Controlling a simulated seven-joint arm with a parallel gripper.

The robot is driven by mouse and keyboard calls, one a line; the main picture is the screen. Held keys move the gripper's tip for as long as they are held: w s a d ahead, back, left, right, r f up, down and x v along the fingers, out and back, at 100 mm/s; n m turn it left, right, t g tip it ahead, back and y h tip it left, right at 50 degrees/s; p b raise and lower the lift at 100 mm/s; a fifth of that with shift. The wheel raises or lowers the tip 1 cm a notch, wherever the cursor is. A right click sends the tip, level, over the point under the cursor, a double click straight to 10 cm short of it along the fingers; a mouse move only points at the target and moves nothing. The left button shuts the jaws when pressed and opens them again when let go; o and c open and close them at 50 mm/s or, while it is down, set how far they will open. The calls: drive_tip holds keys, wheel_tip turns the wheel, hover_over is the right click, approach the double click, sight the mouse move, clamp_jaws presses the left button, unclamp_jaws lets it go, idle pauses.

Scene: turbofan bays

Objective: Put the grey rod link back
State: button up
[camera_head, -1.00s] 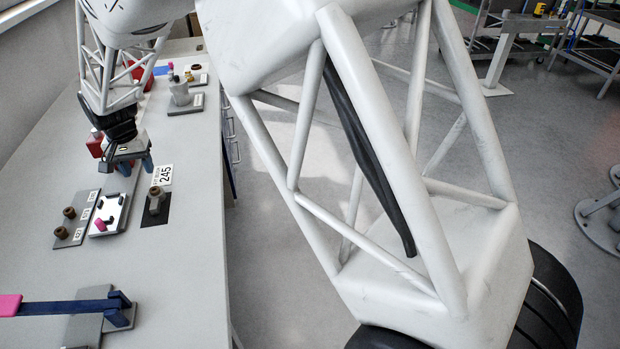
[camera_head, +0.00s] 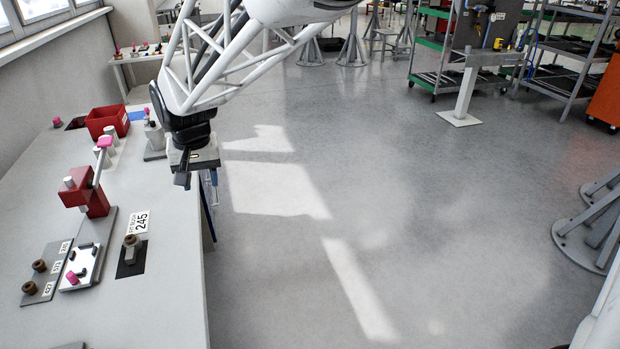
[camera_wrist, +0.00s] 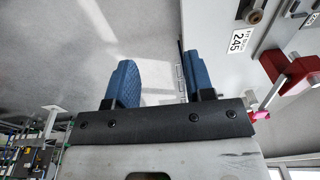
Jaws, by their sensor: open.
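My gripper (camera_head: 197,180) hangs at the bench's right edge in the head view, its blue fingers pointing down. In the wrist view the two blue fingers (camera_wrist: 162,84) stand apart with nothing between them. A grey bar (camera_head: 97,168) with a pink knob (camera_head: 104,142) at its far end reaches from a red block fixture (camera_head: 88,197) on the bench. I cannot tell for sure whether this bar is the grey rod link. The red fixture also shows at the right of the wrist view (camera_wrist: 290,76), clear of the fingers.
Near the fixture lie a white plate (camera_head: 87,262) with a pink peg, a grey plate (camera_head: 47,275) with brown knobs, a black pad (camera_head: 125,267) with a brown knob, and a 245 label (camera_head: 139,222). A red bin (camera_head: 107,120) stands further back. Open floor lies right of the bench.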

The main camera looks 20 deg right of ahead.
drive_tip(key=s+d, duration=1.1)
drive_tip(key=s, duration=0.2)
drive_tip(key=s+d+t, duration=0.1)
drive_tip(key=s+d, duration=1)
drive_tip(key=s, duration=0.2)
drive_tip(key=shift+s+r+h, duration=0.25)
drive_tip(key=shift+s+h, duration=0.05)
